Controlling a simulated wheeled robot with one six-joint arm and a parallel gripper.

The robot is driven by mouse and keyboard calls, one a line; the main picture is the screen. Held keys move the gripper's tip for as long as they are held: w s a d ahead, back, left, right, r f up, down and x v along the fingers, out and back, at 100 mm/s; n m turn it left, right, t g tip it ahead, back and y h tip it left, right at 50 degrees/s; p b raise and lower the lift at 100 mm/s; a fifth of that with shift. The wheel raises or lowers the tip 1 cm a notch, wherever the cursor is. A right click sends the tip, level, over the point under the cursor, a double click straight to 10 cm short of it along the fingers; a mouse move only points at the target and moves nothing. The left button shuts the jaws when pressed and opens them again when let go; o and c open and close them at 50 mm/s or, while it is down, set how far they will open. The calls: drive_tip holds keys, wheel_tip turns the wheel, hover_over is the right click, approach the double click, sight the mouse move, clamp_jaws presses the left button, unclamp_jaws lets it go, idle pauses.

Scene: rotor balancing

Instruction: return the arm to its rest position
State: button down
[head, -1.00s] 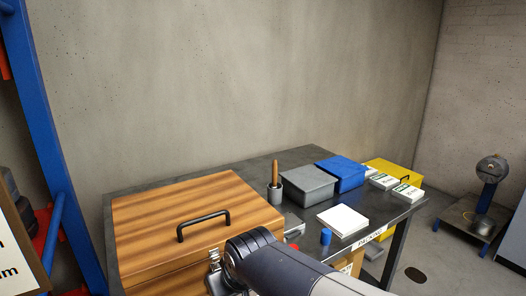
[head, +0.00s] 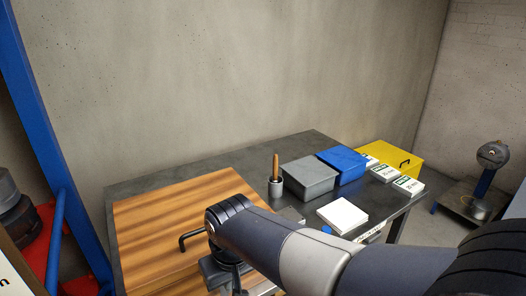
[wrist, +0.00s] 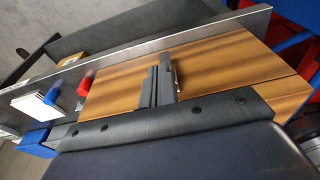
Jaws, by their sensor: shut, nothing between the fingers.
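My arm (head: 310,255) reaches in from the lower right in the head view, its wrist over the front right part of the wooden case (head: 150,215). In the wrist view my gripper (wrist: 158,75) shows as dark fingers close together, shut and empty. Behind them lies the striped wooden case (wrist: 220,60), with a metal latch beside the fingertips. I cannot tell the exact gap between fingers and case.
The dark table (head: 290,150) also bears a pot with a wooden handle (head: 276,185), a grey bin (head: 310,178), a blue bin (head: 342,163), a yellow case (head: 395,160) and a white block (head: 342,215). A blue rack post (head: 50,150) stands at left.

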wheel_tip(320, 180, up, 8)
drive_tip(key=s, duration=0.1)
drive_tip(key=shift+s+d, duration=0.25)
drive_tip(key=shift+d, duration=0.15)
